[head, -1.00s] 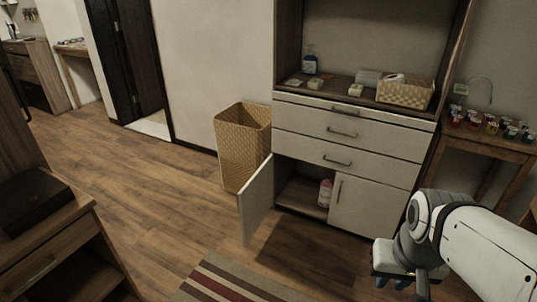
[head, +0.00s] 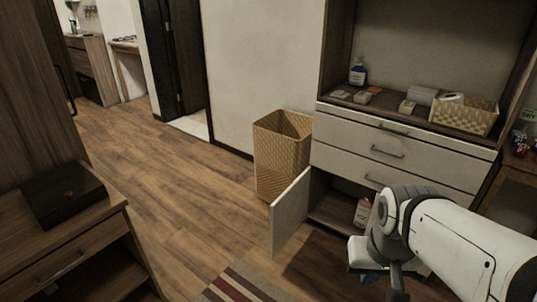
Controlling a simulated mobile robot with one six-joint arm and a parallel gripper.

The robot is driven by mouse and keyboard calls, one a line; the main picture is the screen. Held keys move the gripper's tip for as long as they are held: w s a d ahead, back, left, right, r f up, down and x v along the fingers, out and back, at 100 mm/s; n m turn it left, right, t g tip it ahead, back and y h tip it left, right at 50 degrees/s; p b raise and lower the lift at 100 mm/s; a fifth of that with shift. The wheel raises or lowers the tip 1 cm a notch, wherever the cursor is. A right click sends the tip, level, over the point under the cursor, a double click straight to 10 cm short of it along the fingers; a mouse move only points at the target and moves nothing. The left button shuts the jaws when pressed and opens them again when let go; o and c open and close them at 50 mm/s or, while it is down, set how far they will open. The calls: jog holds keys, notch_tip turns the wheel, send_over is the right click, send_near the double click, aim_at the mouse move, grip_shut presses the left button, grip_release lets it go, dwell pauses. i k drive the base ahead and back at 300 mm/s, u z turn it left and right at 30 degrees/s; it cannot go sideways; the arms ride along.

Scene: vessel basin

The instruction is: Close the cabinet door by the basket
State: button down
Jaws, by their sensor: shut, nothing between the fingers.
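The cabinet's left door (head: 291,215) stands wide open, swung out toward me beside the tall wicker basket (head: 281,160). The cabinet (head: 400,152) has drawers above the open compartment, and a pink bottle (head: 362,212) stands inside. My gripper (head: 368,279) is at the lower right, in front of the cabinet and to the right of the open door, apart from it in the picture. The right cabinet door is largely covered by my arm.
A wooden desk (head: 62,235) with a dark box (head: 63,194) stands at the left. A striped rug (head: 240,286) lies in front. The wooden floor (head: 190,205) between is clear. A small basket (head: 463,115) and a blue bottle (head: 357,72) stand on the cabinet top.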

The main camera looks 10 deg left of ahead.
aim_at(286, 214)
jog(key=u, duration=0.35)
jog(key=i, duration=1.9)
jog(key=z, duration=0.55)
jog(key=k, duration=0.9)
jog(key=z, duration=0.15)
jog(key=i, duration=0.85)
jog(key=u, duration=0.05)
